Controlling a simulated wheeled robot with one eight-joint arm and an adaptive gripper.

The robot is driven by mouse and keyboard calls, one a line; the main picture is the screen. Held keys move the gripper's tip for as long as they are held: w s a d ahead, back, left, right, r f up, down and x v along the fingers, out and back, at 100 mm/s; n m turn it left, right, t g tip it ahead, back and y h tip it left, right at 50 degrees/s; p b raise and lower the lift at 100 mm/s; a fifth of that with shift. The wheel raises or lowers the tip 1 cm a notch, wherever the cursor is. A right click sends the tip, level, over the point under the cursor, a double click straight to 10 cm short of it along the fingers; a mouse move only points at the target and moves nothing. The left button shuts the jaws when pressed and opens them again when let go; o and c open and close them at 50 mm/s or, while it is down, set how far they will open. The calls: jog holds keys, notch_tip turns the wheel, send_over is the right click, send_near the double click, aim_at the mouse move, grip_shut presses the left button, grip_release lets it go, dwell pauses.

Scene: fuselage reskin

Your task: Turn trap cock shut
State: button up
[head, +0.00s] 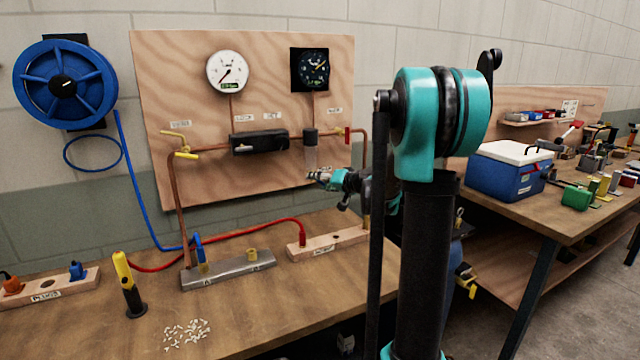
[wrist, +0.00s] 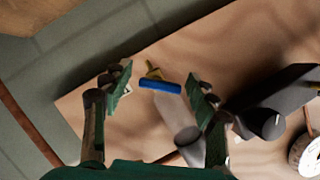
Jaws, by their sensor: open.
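The trap cock shows in the wrist view as a blue bar handle (wrist: 160,86) on a brass stem (wrist: 153,72). It sits at the end of a clear trap bowl (wrist: 180,118), which hangs under a black cap (head: 311,134) on the wall board in the head view. My gripper (wrist: 159,88) is open, with one finger on each side of the blue handle. Gaps show between the fingers and the handle. In the head view my gripper (head: 317,177) is just below the trap bowl (head: 311,158) and hides the cock.
A black block (head: 259,142) and copper pipes are left of the trap. A red-handled valve (head: 346,134) is close on its right. Two gauges (head: 228,71) are above. The bench (head: 290,295) below holds a grey manifold (head: 228,272) and hoses.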

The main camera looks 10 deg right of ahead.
jog(key=shift+c, duration=0.3)
jog(key=c, duration=1.1)
jog(key=shift+m, duration=0.3)
jog(key=m+y, duration=0.2)
jog(key=m, duration=0.1)
jog(key=shift+d+m, duration=0.1)
jog(key=shift+m, duration=0.2)
jog(key=shift+m+t+y, duration=0.8)
jog(key=shift+m, duration=1.1)
jog(key=o, duration=1.2)
jog(key=shift+c, duration=0.2)
